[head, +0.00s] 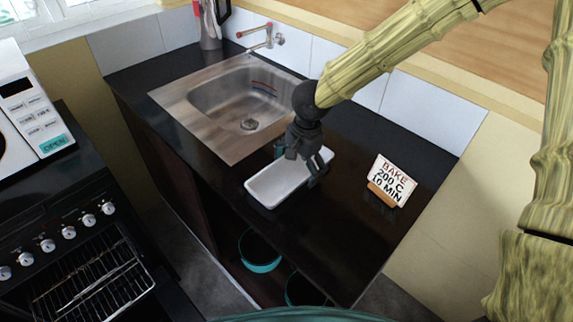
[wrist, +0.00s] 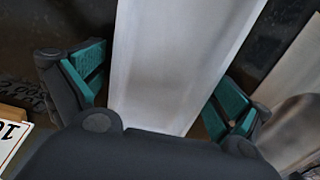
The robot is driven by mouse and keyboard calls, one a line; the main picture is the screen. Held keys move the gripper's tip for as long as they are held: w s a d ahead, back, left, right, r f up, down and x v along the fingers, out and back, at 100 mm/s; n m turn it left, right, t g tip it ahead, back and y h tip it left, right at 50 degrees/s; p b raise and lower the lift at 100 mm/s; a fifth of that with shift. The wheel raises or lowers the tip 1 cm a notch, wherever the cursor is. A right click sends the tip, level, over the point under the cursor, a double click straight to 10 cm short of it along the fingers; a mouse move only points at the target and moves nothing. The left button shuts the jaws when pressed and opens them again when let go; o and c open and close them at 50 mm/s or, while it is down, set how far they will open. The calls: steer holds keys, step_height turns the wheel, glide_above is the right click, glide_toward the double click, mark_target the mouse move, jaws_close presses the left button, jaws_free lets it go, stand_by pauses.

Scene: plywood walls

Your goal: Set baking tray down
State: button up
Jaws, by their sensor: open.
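The baking tray (head: 268,187) is a white, shallow rectangular tray on the dark counter (head: 335,240), in front of the sink. My gripper (head: 303,165) is over the tray's right part, pointing down. In the wrist view the tray (wrist: 180,60) runs as a pale band between my open fingers (wrist: 160,95), which have teal pads. One finger is on each side of it, with dark gaps visible. The head view does not show clearly whether the tray's underside rests fully on the counter.
A sign reading "BAKE 200 C 10 MIN" (head: 392,180) stands on the counter right of the tray. A steel sink (head: 245,95) with a tap (head: 262,37) lies behind. An oven (head: 80,270) and a microwave (head: 25,110) are at left. Teal-rimmed pots (head: 260,266) sit below the counter.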

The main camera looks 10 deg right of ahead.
mark_target(299, 174)
steer(key=shift+a, duration=0.15)
steer(key=shift+a+r, duration=0.15)
step_height(299, 174, up, 12)
steer(key=s, duration=0.1)
steer(key=shift+d, duration=0.3)
steer(key=shift+a+r, duration=0.15)
steer(key=shift+s, duration=0.1)
steer(key=shift+c, duration=0.4)
